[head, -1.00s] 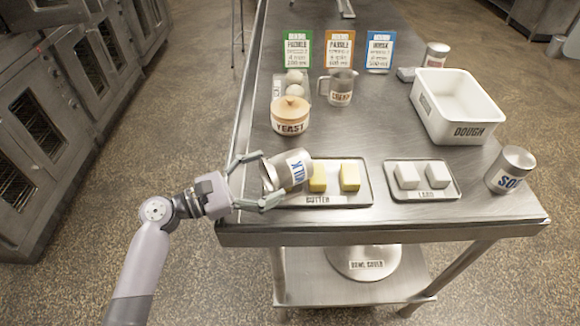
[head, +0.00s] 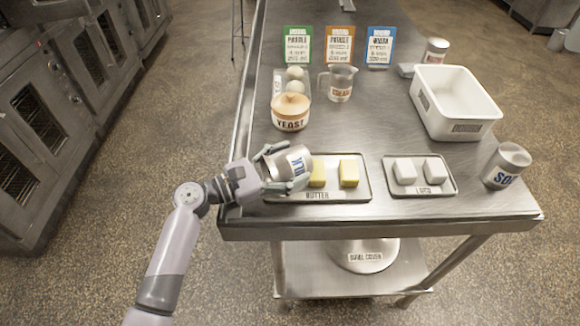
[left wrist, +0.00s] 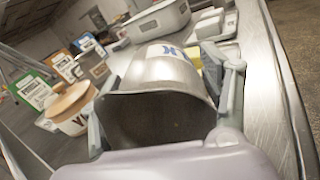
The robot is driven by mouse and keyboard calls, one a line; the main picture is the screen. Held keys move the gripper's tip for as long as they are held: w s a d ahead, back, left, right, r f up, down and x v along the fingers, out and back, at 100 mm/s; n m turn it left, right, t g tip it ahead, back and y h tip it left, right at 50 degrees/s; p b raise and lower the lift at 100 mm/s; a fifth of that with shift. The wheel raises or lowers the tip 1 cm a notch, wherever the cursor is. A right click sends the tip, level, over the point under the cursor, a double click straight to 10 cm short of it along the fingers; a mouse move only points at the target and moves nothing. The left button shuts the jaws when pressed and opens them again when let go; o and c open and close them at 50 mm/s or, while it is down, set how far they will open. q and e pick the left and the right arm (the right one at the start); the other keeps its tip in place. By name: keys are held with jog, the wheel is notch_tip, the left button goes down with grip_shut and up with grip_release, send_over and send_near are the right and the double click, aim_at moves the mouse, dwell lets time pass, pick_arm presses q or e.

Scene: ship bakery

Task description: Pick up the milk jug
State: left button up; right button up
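The milk jug (head: 284,162), a silver metal jug with blue MILK lettering, lies tilted over the left end of the butter tray (head: 345,197). My left gripper (head: 297,166) has its fingers on both sides of the jug. In the left wrist view the jug (left wrist: 170,75) sits between the two fingers, its dark open end facing the camera. The fingers are very close to its sides; whether they press on it I cannot tell. My right gripper is not in view.
Yellow butter blocks (head: 349,172) stand right of the jug. The yeast pot (head: 291,113) is behind it, with a cream jug (head: 340,83) farther back. A lard tray (head: 420,189), a silver can (head: 506,165) and a white dough tub (head: 425,104) are to the right.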

pick_arm(q)
jog(key=c, duration=0.8)
